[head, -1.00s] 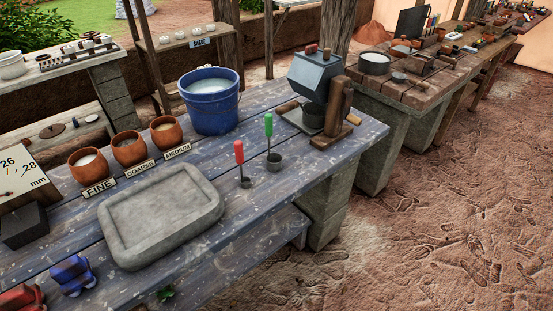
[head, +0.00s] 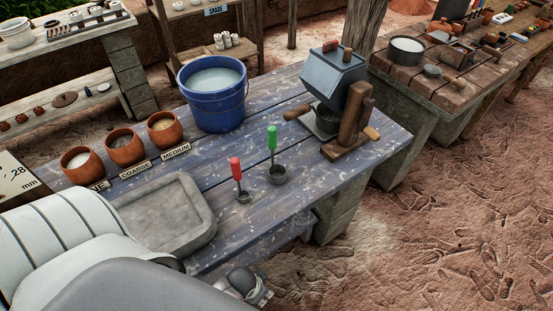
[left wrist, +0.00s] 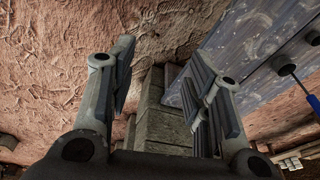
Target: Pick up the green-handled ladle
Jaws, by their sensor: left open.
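The green-handled ladle (head: 272,150) stands upright on the blue table, its dark cup down and its green grip up. A red-handled ladle (head: 238,180) stands just left of it. My left gripper (head: 250,285) is low in the head view, by the table's front edge, below and apart from both ladles. In the left wrist view my left gripper (left wrist: 165,75) shows its two fingers spread with nothing between them. A blue-handled tool (left wrist: 308,96) with a dark round end shows at that view's right edge. My right gripper is not in view.
The blue table (head: 265,210) holds a grey stone tray (head: 190,215), a blue bucket (head: 213,95), several clay pots and a grey metal device with a wooden stand (head: 350,130) right of the ladles. A block pillar (left wrist: 160,115) is below the table. My left arm covers the tray's lower left.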

